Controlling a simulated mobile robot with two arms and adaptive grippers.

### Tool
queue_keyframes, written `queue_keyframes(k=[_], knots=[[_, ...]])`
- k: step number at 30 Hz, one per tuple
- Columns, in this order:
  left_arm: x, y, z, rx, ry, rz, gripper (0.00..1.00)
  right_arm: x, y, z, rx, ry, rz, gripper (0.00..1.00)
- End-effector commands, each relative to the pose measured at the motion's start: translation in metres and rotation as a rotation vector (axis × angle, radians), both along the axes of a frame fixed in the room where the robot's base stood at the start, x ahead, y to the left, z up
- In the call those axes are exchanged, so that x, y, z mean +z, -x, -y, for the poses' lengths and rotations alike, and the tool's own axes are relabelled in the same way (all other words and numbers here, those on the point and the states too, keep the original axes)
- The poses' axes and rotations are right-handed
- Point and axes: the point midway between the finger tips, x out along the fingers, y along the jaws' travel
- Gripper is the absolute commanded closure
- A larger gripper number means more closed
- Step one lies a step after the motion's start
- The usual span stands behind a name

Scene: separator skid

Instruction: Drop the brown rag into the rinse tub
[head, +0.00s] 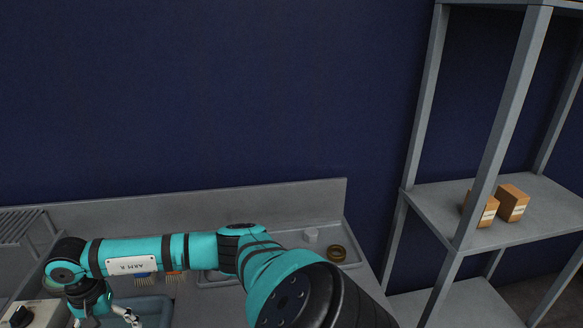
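My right arm, labelled "ARM R", reaches across the counter from the lower right to the left. Its gripper (128,317) is at the bottom left, small and cut by the frame edge, over or beside the left rim of a blue-grey tub (155,306). I take this tub for the rinse tub. Only part of its rim and inside shows. I cannot tell whether the gripper is open or holds anything. No brown rag can be made out. My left gripper is out of view.
The grey counter (330,222) has a raised back edge against a dark blue wall. A brown ring (336,253) and a small pale cup (311,235) stand at its right. Brushes (175,277) lie behind the tub. A shelf rack (545,210) with cardboard boxes (512,203) stands right.

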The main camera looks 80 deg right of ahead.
Motion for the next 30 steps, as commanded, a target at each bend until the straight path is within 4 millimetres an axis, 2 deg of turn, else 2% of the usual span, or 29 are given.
queue_keyframes(k=[11, 14, 24, 30], knots=[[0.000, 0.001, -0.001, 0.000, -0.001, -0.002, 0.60, 0.006, -0.001, 0.000, 0.000, 0.000, 0.001, 0.08], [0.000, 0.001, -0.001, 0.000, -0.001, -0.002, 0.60, 0.019, -0.001, 0.000, 0.000, 0.001, 0.004, 0.08], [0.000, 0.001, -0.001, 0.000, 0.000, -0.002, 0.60, 0.090, -0.001, 0.000, 0.000, 0.000, 0.004, 0.08], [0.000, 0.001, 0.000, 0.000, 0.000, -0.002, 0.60, 0.115, 0.000, 0.000, 0.000, 0.000, 0.001, 0.08]])
